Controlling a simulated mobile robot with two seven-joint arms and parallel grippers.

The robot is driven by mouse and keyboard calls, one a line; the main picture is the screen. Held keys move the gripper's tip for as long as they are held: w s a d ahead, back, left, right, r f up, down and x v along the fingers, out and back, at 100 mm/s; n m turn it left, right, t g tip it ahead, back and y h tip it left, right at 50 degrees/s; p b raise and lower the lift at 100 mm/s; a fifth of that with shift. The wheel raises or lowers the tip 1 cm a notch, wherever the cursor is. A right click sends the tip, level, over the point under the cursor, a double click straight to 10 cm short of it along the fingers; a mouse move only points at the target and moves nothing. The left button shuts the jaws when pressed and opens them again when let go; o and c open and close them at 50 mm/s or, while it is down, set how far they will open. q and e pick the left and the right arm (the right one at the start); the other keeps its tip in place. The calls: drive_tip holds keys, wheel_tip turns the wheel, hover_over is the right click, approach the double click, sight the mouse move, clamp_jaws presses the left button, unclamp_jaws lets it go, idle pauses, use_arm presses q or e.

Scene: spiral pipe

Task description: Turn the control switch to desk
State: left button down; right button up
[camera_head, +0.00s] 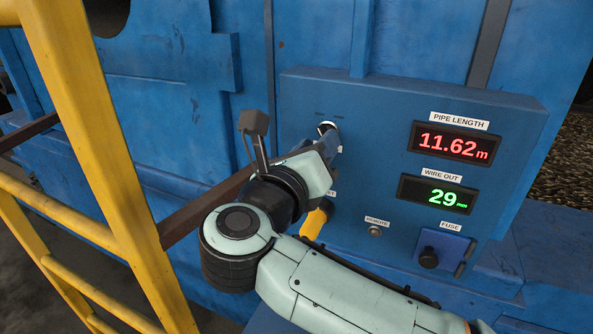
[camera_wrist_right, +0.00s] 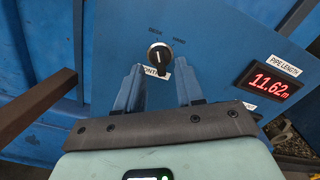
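The control switch (camera_wrist_right: 160,55) is a round black knob with a white pointer mark and a pale rim, on the blue panel. Small labels sit above it, one at left that seems to read DESK and one at right, HAND; the pointer looks roughly upright between them. A partly covered CONTROL label is below. In the head view the switch (camera_head: 327,127) is partly hidden by my right gripper (camera_head: 328,143). In the right wrist view my right gripper (camera_wrist_right: 160,70) is open, its fingers apart on either side just below the knob; contact cannot be told. My left gripper is not in view.
The panel (camera_head: 385,105) carries a red pipe length display (camera_head: 453,143), a green wire out display (camera_head: 437,196), a remote button (camera_head: 375,231) and a fuse knob (camera_head: 428,257). A yellow railing (camera_head: 105,150) stands at left.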

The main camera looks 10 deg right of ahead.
drive_tip(key=b+v, duration=0.1)
drive_tip(key=v, duration=1.1)
drive_tip(key=shift+b, duration=0.3)
